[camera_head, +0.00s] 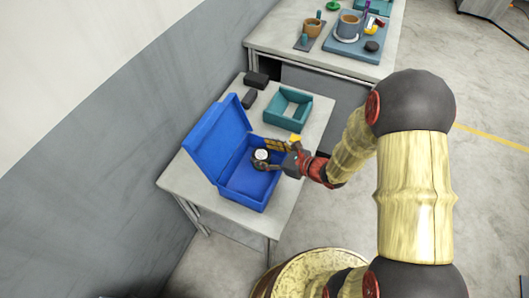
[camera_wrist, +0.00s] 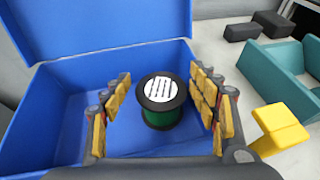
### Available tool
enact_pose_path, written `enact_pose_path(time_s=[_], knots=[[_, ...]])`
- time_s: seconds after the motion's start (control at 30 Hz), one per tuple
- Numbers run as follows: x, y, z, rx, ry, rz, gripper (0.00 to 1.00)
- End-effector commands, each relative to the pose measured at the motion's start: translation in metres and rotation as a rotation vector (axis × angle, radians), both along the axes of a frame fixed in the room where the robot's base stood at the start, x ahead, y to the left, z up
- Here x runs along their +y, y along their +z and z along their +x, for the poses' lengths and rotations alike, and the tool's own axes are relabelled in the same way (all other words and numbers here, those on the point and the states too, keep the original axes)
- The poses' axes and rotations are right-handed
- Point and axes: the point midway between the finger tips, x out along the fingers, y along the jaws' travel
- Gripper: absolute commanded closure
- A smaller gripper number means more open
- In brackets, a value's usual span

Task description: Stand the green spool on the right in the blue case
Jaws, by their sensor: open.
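The blue case (camera_head: 262,204) stands open on the near table, its lid leaning back at the left. The green spool (camera_wrist: 161,118) stands upright inside the case, with dark flanges and a white striped label on top. In the head view the spool (camera_head: 261,155) shows mainly as its pale top near the case's far right corner. My gripper (camera_head: 277,157) reaches into the case from the right. In the wrist view its yellow-padded fingers (camera_wrist: 162,108) are spread on both sides of the spool, with visible gaps. The spool's foot is partly hidden.
A teal open box (camera_head: 288,107) stands behind the case on the same table, beside two dark blocks (camera_head: 256,79). A small yellow object (camera_wrist: 279,128) is right of my gripper. A second table (camera_head: 330,62) behind holds cups and trays.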

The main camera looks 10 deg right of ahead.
Motion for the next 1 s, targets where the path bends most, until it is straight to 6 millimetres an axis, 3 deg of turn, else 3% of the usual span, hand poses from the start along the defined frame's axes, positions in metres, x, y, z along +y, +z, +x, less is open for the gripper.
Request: enact_pose_path(time_s=[0.17, 0.3, 0.7, 1.0], knots=[[0.0, 0.004, 0.0, 0.0, 0.0, 0.0, 0.4], [0.0, 0.017, 0.0, -0.001, 0.0, -0.001, 0.4], [-0.052, 0.044, -0.049, 0.0, -0.005, 0.0, 0.4], [-0.075, 0.056, -0.073, 0.0, -0.003, 0.0, 0.4]])
